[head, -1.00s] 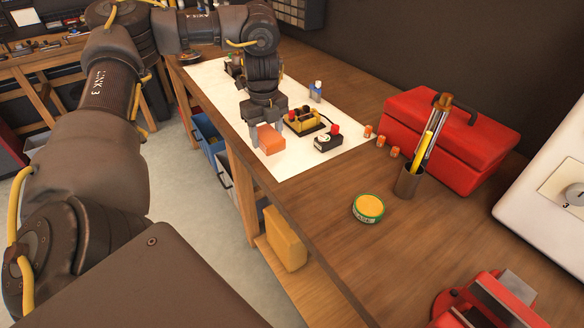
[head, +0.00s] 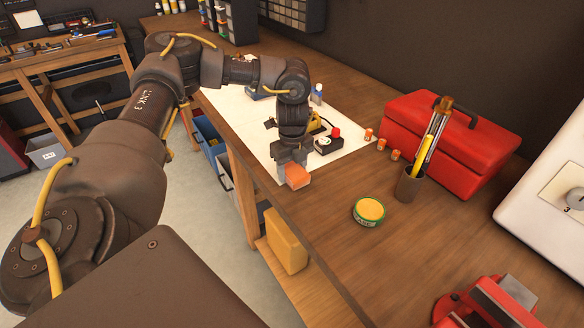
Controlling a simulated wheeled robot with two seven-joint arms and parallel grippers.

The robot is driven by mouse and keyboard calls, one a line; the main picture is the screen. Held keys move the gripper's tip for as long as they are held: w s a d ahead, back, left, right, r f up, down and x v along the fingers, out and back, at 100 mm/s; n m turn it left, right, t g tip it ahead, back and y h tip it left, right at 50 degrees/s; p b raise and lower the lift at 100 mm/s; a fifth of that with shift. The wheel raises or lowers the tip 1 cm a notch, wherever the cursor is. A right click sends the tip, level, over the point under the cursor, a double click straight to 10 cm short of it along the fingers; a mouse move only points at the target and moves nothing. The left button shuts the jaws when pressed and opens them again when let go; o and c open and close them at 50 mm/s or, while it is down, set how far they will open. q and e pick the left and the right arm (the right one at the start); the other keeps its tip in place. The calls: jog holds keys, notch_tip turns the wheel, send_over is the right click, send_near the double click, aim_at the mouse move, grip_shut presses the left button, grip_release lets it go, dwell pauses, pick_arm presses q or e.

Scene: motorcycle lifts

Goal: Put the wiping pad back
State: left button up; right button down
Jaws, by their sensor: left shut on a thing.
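My left gripper (head: 289,165) is in the head view, pointing down near the front edge of the workbench. It is shut on an orange block-shaped pad (head: 297,177), which I take to be the wiping pad. The pad is at the near corner of the white mat (head: 258,141); whether it touches the surface I cannot tell. My right gripper is not in view.
A black box with a red knob (head: 329,142) sits right of the gripper. Several small orange cylinders (head: 381,144), a red toolbox (head: 449,140), a tool cup (head: 410,184), a round yellow tin (head: 369,211) and a red vise (head: 487,302) stand further right. Bare wood lies between pad and tin.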

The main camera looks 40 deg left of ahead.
aim_at(292, 168)
pick_arm(q)
jog(key=shift+f, duration=0.1)
jog(key=o, duration=1)
jog(key=shift+c, duration=0.2)
notch_tip(292, 168, up, 12)
jog(key=shift+r, duration=0.2)
